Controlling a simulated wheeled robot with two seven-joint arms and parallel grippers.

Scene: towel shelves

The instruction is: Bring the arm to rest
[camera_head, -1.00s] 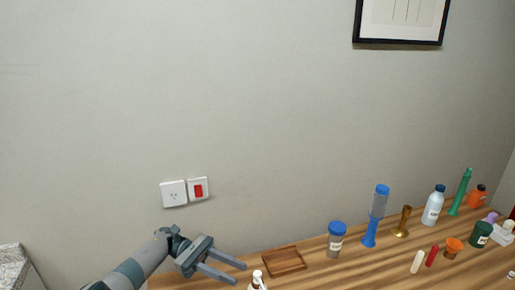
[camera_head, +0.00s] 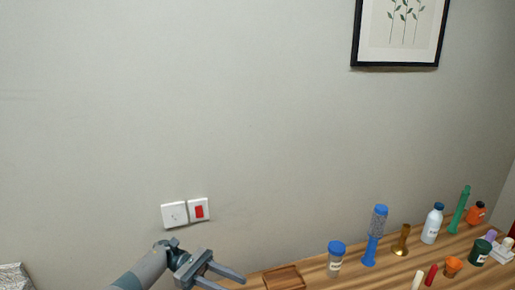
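My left gripper (camera_head: 222,279) comes in from the lower left, at the bottom edge of the head view. Its two fingers are spread apart with nothing between them. It is just left of a brown wooden tray (camera_head: 284,279) on the wooden table. The lower finger is partly cut off by the picture's edge. My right gripper is not in the picture.
On the table (camera_head: 318,267) stand a blue-capped jar (camera_head: 335,262), a blue bottle on a stand (camera_head: 375,236), a brass holder (camera_head: 402,240), a white bottle (camera_head: 432,224) and a green bottle (camera_head: 460,210). Wall switches (camera_head: 186,212) and a framed picture (camera_head: 401,30) are on the wall behind.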

